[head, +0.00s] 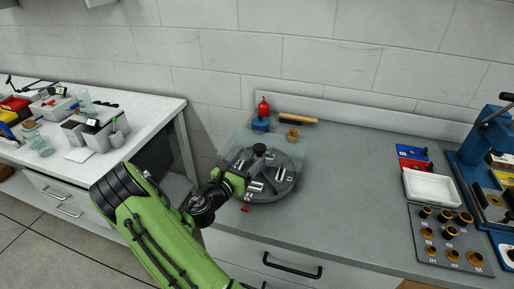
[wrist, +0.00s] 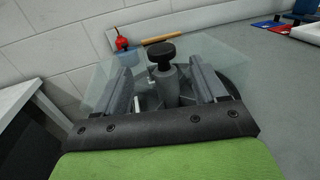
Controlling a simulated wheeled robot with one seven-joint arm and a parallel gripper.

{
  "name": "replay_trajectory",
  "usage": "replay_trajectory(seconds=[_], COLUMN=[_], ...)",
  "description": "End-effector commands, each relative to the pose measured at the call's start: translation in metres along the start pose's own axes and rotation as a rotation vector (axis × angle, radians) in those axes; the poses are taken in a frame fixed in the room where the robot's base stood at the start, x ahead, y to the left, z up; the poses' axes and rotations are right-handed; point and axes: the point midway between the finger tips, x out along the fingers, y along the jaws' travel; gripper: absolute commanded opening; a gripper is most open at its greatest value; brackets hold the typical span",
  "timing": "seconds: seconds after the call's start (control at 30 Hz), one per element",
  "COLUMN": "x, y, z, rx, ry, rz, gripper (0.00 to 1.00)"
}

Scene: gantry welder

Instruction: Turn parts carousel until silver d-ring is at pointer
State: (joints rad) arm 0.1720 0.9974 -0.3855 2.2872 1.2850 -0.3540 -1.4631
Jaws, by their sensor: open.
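The parts carousel (head: 271,184) is a round dark grey tray on the grey bench, divided into compartments with small silver and pale parts. A black knob (head: 259,149) stands on a grey post at its centre. A clear cover lies over its far side. A small red marker (head: 245,208), perhaps the pointer, sits at the front left edge. I cannot tell which part is the silver d-ring. My gripper (head: 238,178) is over the left side of the carousel. In the wrist view, its open fingers (wrist: 167,85) stand either side of the grey post, below the black knob (wrist: 162,51).
A red bottle (head: 264,107), a blue container (head: 260,125), a brass piece (head: 292,135) and a wooden-handled tool (head: 297,118) stand behind the carousel. A white tray (head: 432,204) and a board of bushings (head: 421,259) are at right. Bench between is clear.

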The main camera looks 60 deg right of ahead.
Motion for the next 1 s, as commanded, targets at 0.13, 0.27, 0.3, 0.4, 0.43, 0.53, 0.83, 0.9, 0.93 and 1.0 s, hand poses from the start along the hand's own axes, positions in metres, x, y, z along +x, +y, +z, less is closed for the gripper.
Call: replay_trajectory(seconds=[0.13, 0.27, 0.3, 0.4, 0.43, 0.53, 0.83, 0.9, 0.93, 1.0], x=[0.038, 0.065, 0.070, 0.080, 0.081, 0.083, 0.082, 0.082, 0.082, 0.082], y=[-0.002, -0.002, -0.001, -0.001, -0.001, 0.000, 0.000, 0.000, 0.000, 0.000], z=[0.001, 0.001, 0.001, 0.001, 0.001, 0.001, 0.001, 0.001, 0.001, 0.001], rx=[0.006, 0.005, 0.004, 0.002, 0.001, 0.000, 0.000, 0.001, 0.001, 0.001], ry=[-0.003, -0.003, -0.001, -0.002, -0.001, -0.001, 0.000, 0.000, -0.001, 0.000], rz=[-0.006, -0.004, -0.003, -0.001, -0.001, 0.000, 0.000, 0.000, 0.000, 0.000], gripper=[0.71, 0.71, 0.71, 0.71, 0.71, 0.71, 0.48, 0.37, 0.33, 0.22])
